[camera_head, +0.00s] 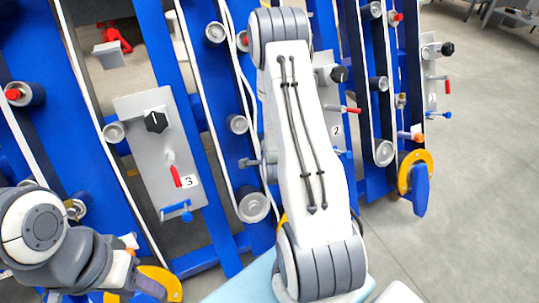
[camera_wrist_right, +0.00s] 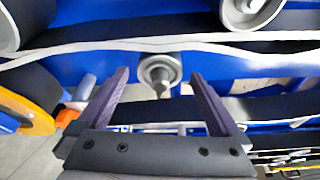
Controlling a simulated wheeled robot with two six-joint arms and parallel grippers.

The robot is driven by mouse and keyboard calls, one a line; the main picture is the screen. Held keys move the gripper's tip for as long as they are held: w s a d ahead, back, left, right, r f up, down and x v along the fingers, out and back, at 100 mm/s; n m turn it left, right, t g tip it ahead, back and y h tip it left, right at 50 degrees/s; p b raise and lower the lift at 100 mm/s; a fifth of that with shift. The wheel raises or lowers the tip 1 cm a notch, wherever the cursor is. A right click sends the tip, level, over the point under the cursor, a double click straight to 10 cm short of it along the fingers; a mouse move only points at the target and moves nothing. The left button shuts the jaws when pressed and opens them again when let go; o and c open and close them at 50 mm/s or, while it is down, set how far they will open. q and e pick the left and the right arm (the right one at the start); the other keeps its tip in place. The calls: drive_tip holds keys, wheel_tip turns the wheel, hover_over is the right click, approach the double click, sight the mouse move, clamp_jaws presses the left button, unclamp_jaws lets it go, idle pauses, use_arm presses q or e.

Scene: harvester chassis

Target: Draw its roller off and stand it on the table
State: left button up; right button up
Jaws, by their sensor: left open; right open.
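In the right wrist view my right gripper (camera_wrist_right: 159,80) is open, with one dark finger on each side. A small grey roller (camera_wrist_right: 155,68) with a protruding pin shows between the fingertips, against a blue beam. I cannot tell how far it is from the fingers, and nothing is gripped. In the head view a white arm hides my right gripper and what lies behind it. My left gripper (camera_head: 148,288) is low at the left, open, partly cut off and close to a yellow disc (camera_head: 168,280). A pale blue surface, perhaps the table (camera_head: 245,285), shows at the bottom.
Blue frames with white-edged belts and several grey rollers (camera_head: 253,206) fill the head view. A grey plate labelled 3 (camera_head: 160,150) carries a black knob (camera_head: 156,121) and a red lever (camera_head: 175,175). A yellow-and-blue part (camera_head: 416,175) sticks out at the right. The floor is clear there.

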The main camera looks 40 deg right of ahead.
drive_tip(key=b+x, duration=0.1)
drive_tip(key=x, duration=0.7)
